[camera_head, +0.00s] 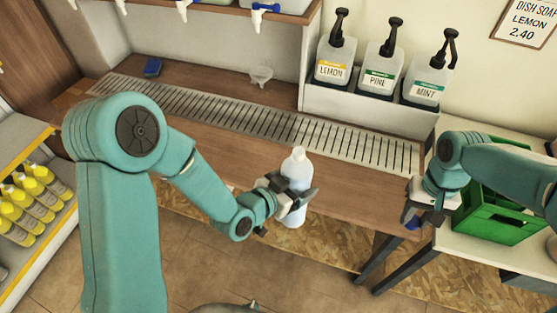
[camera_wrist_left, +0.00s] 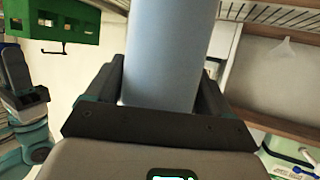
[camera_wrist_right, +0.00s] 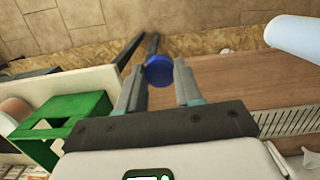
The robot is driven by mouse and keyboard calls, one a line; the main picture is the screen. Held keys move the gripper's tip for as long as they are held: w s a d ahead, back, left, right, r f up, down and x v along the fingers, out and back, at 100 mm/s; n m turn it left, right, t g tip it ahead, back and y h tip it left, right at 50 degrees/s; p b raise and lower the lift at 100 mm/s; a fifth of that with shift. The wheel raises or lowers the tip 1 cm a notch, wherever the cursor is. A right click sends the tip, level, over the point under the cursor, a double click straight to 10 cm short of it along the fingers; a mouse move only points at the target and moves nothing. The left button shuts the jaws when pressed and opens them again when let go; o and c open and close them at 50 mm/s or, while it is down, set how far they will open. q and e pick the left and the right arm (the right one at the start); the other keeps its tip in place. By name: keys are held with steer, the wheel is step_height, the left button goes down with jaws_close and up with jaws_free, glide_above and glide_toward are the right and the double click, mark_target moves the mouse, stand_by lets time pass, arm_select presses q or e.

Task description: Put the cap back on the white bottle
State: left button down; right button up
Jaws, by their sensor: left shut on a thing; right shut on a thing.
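The white bottle (camera_head: 298,170) is upright, with its bare neck at the top. My left gripper (camera_head: 292,198) is shut on its body, in front of the counter edge. In the left wrist view the bottle (camera_wrist_left: 165,50) fills the space between the fingers, and its ends are out of view. My right gripper (camera_head: 412,218) is shut on the blue cap (camera_wrist_right: 158,70), held at the fingertips. In the head view the cap (camera_head: 414,225) shows only partly beneath the fingers. The bottle (camera_wrist_right: 298,38) also shows at the right wrist view's upper right, apart from the cap.
The wooden counter (camera_head: 350,185) has a metal drain grate (camera_head: 250,115) along it. A green crate (camera_head: 495,222) stands on the white table at right. Pump bottles (camera_head: 382,65) stand in a rack behind.

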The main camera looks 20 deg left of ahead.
arm_select(q)
steer(key=d+h, duration=0.1)
steer(key=s+d+f+m+g, duration=0.1)
steer(key=d, duration=0.1)
steer(key=s+d+f+m+h, duration=0.1)
steer(key=shift+d+f+h, duration=0.15)
steer(key=shift+d+h, duration=0.15)
steer(key=shift+d, duration=0.05)
steer(key=shift+s+f, duration=0.1)
